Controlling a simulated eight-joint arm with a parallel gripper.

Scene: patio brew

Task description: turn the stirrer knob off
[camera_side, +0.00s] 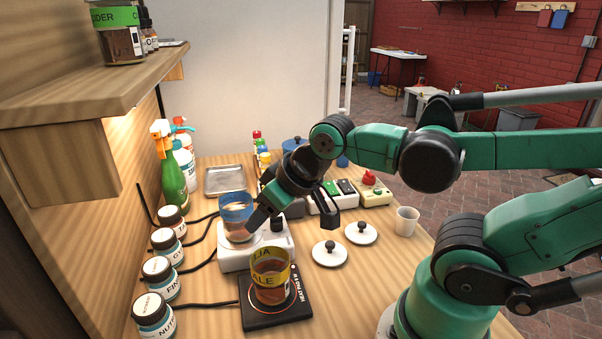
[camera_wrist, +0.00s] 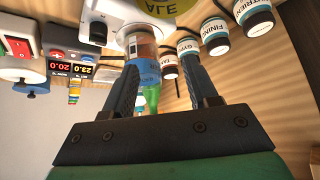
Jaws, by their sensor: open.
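The white stirrer (camera_side: 231,261) stands on the wooden bench. A jar (camera_side: 236,211) with a blue band sits on its plate. The black stirrer knob (camera_side: 277,222) is on top of the stirrer, to the right of the jar; its setting is too small to read. My gripper (camera_side: 290,220) is open and empty over the stirrer's right part, with the knob showing between its fingers in the side view. In the wrist view my gripper (camera_wrist: 160,57) has the jar (camera_wrist: 142,66) showing between its fingers, and the knob (camera_wrist: 98,31) lies left of them.
A yellow-banded jar (camera_side: 270,277) stands on a black hotplate (camera_side: 262,318) in front of the stirrer. Several small labelled jars (camera_side: 157,279) line the left. Two white lids (camera_side: 330,255) and a cup (camera_side: 406,222) lie to the right. A display box (camera_wrist: 72,70) stands nearby.

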